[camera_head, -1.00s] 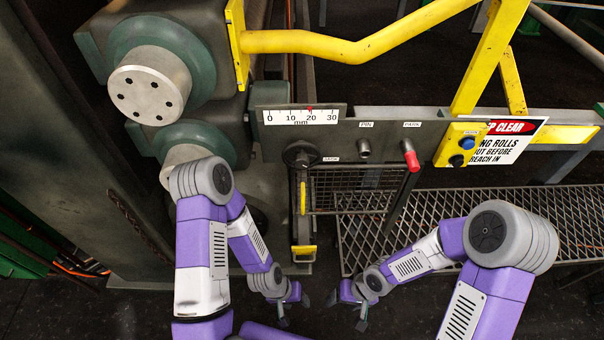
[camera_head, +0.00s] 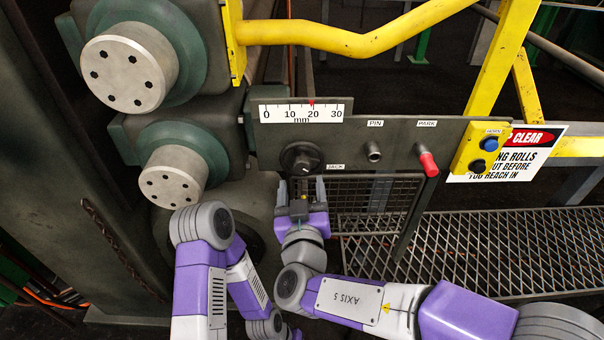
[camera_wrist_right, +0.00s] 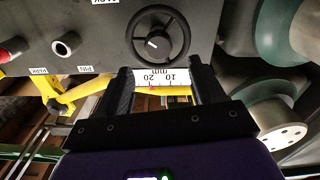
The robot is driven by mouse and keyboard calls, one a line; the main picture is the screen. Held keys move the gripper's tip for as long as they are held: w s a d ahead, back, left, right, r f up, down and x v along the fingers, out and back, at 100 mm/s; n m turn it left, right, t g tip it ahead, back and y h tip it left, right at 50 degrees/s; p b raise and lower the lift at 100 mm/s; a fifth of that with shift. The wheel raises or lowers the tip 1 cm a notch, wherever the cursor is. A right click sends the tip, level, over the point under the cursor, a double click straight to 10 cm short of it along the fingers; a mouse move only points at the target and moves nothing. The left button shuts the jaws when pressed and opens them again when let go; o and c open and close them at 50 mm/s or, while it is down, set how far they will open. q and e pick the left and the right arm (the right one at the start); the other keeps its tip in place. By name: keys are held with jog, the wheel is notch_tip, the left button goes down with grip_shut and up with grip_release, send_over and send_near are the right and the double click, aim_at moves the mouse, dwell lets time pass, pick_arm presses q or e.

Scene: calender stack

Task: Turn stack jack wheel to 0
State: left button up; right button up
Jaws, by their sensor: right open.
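The dark round jack wheel (camera_head: 301,158) is on the grey panel, above the JACK label's level; it also shows in the right wrist view (camera_wrist_right: 161,34). The white mm scale (camera_head: 301,113) sits above it, its red pointer (camera_head: 311,102) at about 20. My right gripper (camera_head: 301,184) is open and empty just below the wheel, fingers pointing toward the panel. In the right wrist view, the wheel lies beyond the open fingers (camera_wrist_right: 160,78), with no clear contact. My left arm is at the lower left; its gripper fingers are out of frame.
The PIN knob (camera_head: 374,151) and red PARK handle (camera_head: 427,163) are right of the wheel. A yellow button box (camera_head: 481,149) and yellow rail (camera_head: 350,42) stand farther right and above. Large roll ends (camera_head: 172,177) are left. A mesh platform (camera_head: 470,240) lies below.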

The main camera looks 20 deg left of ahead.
aim_at(303, 167)
jog(key=x, duration=0.6)
jog(key=shift+w+f, duration=0.15)
jog(key=shift+c, duration=0.2)
jog(key=c, duration=1)
jog(key=shift+d+m, duration=0.1)
jog(key=shift+m, duration=0.2)
jog(key=m, duration=0.2)
jog(key=shift+m, duration=0.3)
jog(key=shift+d+m, duration=0.1)
jog(key=shift+m, duration=1.7)
